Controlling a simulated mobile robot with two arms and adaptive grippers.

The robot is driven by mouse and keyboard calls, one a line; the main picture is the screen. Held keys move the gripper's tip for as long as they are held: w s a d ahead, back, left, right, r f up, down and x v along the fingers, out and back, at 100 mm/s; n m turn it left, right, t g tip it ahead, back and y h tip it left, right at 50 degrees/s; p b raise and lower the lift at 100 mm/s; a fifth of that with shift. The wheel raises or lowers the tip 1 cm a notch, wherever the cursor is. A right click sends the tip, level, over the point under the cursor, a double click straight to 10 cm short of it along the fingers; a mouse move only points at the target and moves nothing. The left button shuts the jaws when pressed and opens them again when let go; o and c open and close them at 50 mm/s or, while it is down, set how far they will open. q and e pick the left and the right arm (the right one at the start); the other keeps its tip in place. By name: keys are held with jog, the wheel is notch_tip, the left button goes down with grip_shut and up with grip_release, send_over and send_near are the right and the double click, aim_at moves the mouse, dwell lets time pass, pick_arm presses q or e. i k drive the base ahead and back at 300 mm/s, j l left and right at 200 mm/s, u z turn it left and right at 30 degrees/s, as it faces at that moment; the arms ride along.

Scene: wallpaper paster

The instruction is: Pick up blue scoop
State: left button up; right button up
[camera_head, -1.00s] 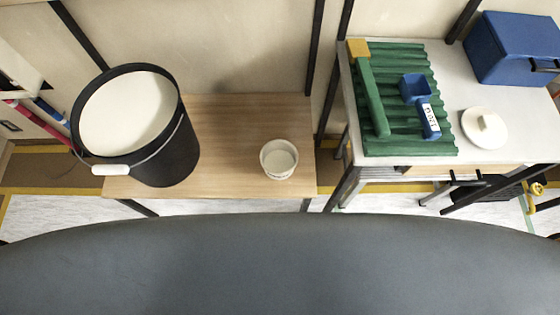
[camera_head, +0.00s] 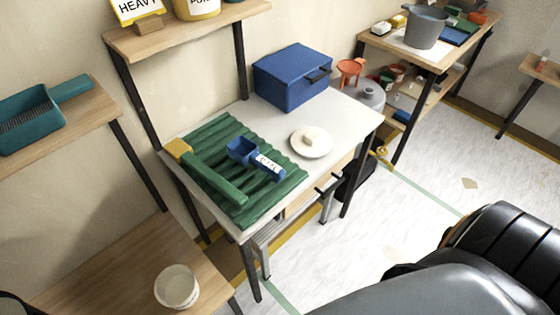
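The blue scoop (camera_head: 242,151) lies on a green ribbed mat (camera_head: 222,134) on the white-topped table. Its square cup points to the upper left and its handle, with a white label, to the lower right. A green tool with a yellow end (camera_head: 215,180) lies beside it on the same mat. Neither of my grippers is in view. A dark grey and black part of my own body fills the lower right corner.
A blue box (camera_head: 292,77) and a white round lid (camera_head: 312,142) share the white tabletop (camera_head: 347,122). A white cup (camera_head: 177,287) stands on the lower wooden table. Open floor (camera_head: 420,220) lies right of the table.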

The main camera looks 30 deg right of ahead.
aim_at(240, 149)
jog(key=z, duration=0.7)
